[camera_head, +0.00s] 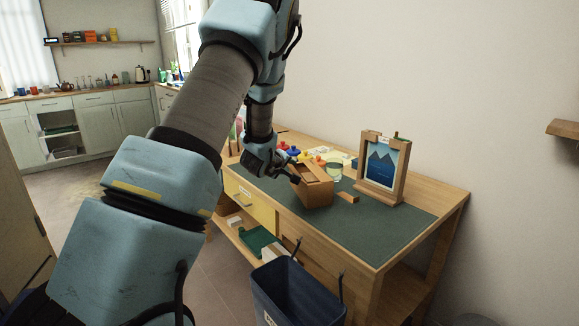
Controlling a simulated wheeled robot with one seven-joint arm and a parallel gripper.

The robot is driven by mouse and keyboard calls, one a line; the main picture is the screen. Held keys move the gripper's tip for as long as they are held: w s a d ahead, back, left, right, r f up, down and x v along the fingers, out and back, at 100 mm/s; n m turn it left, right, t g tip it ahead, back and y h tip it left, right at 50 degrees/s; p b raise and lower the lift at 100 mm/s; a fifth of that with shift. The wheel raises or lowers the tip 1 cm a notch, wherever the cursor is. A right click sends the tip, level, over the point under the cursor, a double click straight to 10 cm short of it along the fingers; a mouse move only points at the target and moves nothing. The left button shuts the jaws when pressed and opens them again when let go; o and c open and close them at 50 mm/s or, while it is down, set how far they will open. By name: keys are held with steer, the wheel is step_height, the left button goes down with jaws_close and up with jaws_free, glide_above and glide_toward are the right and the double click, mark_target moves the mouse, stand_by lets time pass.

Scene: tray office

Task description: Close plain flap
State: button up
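A small brown cardboard box (318,193) stands on the green desk mat. A lighter panel shows across its top, with a raised part at its left and rear; I cannot tell which flap is the plain one or how far each is folded. My gripper (291,176) is at the box's left side, pointing down and right, with its dark fingers close to the top edge. I cannot tell whether they touch the box, or whether they are open or shut. My gripper hides part of the box's left side.
A framed mountain picture (383,165) on a wooden stand is right of the box. A small wooden block (347,197) lies between them. A glass (334,171) and colourful items stand behind. A dark blue bin (290,295) stands before the desk. The mat's front right is clear.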

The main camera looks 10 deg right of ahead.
steer(key=shift+w+d+f, duration=0.2)
steer(key=shift+w+f, duration=0.05)
steer(key=shift+w, duration=0.2)
jaws_close()
stand_by(1.2)
